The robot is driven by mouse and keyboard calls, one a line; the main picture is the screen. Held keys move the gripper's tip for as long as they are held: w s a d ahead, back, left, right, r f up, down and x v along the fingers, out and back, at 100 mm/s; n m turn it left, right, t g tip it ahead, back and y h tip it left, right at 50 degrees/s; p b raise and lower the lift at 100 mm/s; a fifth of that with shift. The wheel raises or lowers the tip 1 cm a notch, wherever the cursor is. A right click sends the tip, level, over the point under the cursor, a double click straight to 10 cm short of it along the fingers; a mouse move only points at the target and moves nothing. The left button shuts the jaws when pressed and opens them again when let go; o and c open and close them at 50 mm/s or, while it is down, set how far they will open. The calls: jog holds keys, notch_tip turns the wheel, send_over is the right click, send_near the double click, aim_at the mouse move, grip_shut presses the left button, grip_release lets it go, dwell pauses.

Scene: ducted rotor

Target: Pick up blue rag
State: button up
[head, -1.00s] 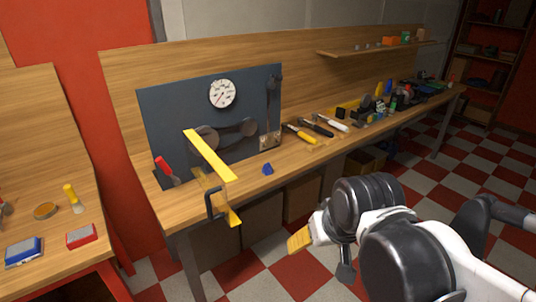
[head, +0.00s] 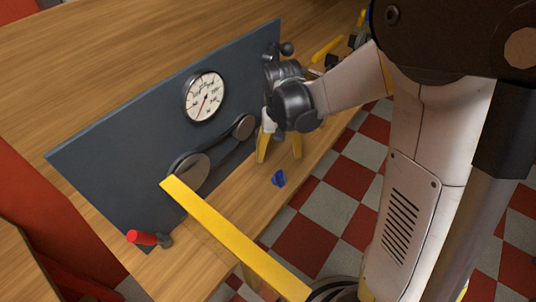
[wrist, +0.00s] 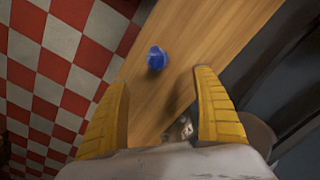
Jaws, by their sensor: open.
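The blue rag (head: 279,178) is a small crumpled blue piece on the wooden bench top, near its front edge. In the wrist view the rag (wrist: 156,58) lies beyond my fingertips, between their lines and a little left of the middle. My gripper (head: 279,158) has two yellow fingers, spread apart and pointing down at the bench, just above the rag in the head view. The gripper (wrist: 166,95) is empty in the wrist view, and the rag is clear of both fingers.
A yellow bar (head: 235,240) crosses the near side. The checkered floor (wrist: 60,60) drops away past the bench edge.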

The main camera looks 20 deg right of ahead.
aim_at(280, 172)
jog(key=f, duration=0.1)
jog(key=f+b, duration=0.1)
jog(key=f, duration=0.2)
jog(key=shift+s+d+f+b, duration=0.1)
jog(key=shift+s+f+b, duration=0.1)
jog(key=shift+s+b, duration=0.15)
notch_tip(280, 172, down, 6)
jog(key=b, duration=0.3)
jog(key=shift+d+r, duration=0.1)
jog(key=shift+r, duration=0.1)
jog(key=shift+c, duration=0.3)
jog(key=c, duration=1.3)
